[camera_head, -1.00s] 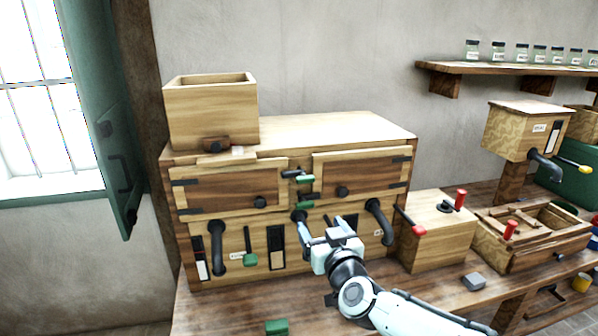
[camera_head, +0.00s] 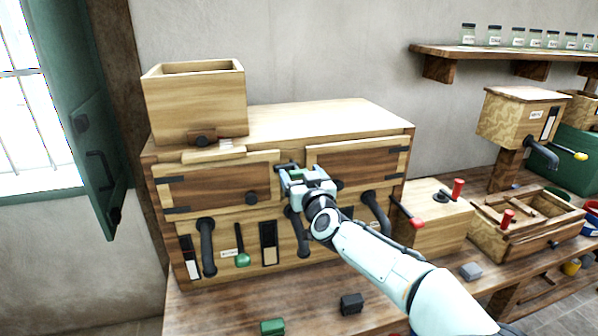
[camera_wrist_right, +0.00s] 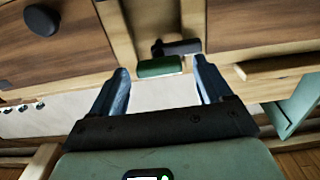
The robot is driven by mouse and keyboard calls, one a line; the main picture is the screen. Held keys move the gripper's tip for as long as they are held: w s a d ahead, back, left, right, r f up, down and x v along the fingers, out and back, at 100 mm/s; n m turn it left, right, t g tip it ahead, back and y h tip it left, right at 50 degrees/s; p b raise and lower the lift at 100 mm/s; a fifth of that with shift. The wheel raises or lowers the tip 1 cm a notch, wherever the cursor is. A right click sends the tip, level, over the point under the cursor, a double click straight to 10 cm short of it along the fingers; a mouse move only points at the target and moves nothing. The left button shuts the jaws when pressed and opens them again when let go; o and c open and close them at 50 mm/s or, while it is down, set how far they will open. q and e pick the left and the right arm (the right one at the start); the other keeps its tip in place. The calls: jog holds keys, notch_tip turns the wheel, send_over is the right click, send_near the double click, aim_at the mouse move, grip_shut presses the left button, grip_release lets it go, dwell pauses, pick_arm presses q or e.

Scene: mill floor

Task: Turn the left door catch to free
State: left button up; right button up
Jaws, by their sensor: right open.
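The wooden cabinet (camera_head: 270,118) has a left door (camera_head: 215,187) and a right door (camera_head: 355,163). Between them is a door catch with a dark bar (camera_head: 286,167), mostly covered by my right gripper (camera_head: 302,178) in the head view. In the right wrist view, a green catch grip (camera_wrist_right: 160,67) and a dark catch part (camera_wrist_right: 180,47) show just past the open fingertips of my right gripper (camera_wrist_right: 162,76). The green grip lies across the gap between the fingers; contact is not clear. Which catch this is, I cannot tell. My left gripper is out of view.
Black curved handles (camera_head: 207,245) stick out below the doors, some close under my right arm. A wooden box (camera_head: 195,105) stands on top. A green block (camera_head: 273,327) and a dark block (camera_head: 351,303) lie on the bench. A wooden box with a red-knobbed lever (camera_head: 430,215) stands right.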

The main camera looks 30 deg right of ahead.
jog(key=shift+x, duration=1.1)
jog(key=c, duration=1)
